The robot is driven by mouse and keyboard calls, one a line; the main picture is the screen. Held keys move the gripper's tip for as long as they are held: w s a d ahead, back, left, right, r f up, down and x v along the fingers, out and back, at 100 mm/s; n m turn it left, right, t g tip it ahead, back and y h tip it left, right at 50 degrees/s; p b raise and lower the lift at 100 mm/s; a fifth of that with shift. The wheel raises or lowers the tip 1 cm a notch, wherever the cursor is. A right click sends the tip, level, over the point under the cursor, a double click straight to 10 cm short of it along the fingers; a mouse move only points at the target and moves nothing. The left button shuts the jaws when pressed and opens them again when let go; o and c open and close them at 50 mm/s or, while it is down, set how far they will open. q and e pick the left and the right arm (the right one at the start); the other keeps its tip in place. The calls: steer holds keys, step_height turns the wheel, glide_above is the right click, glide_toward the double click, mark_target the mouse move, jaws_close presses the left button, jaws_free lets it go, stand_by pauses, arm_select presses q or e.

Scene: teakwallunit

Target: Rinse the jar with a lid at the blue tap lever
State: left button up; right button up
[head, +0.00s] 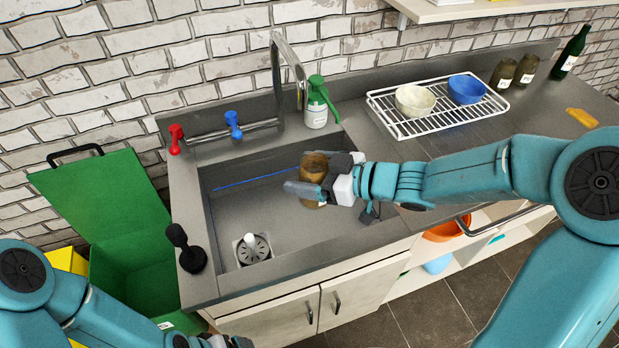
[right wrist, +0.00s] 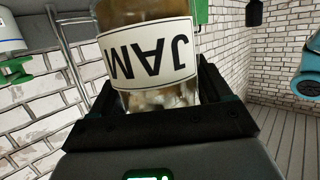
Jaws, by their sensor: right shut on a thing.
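My right gripper (head: 328,183) is shut on a brownish glass jar (head: 314,164) over the right part of the sink (head: 285,222). In the right wrist view the jar (right wrist: 150,80) sits between the dark jaws, its white "JAM" label reading upside down. I cannot make out its lid. The blue tap lever (head: 233,122) is behind the sink, left of the curved metal tap (head: 279,70). The jar is lower in the picture than the spout; I cannot tell if it is directly under it. No water shows. My left gripper (head: 232,342) is partly cut off at the bottom edge.
A red lever (head: 175,138) is left of the blue one. A green-topped bottle (head: 317,108) stands behind the sink. A black brush-like object (head: 188,250) stands at its left edge. A rack (head: 438,118) with bowls is on the right. A green bin (head: 125,235) is left.

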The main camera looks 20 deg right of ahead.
steer(key=w+f+p, duration=0.2)
steer(key=w, duration=0.8)
steer(key=shift+w, duration=0.4)
steer(key=shift+a+f, duration=0.1)
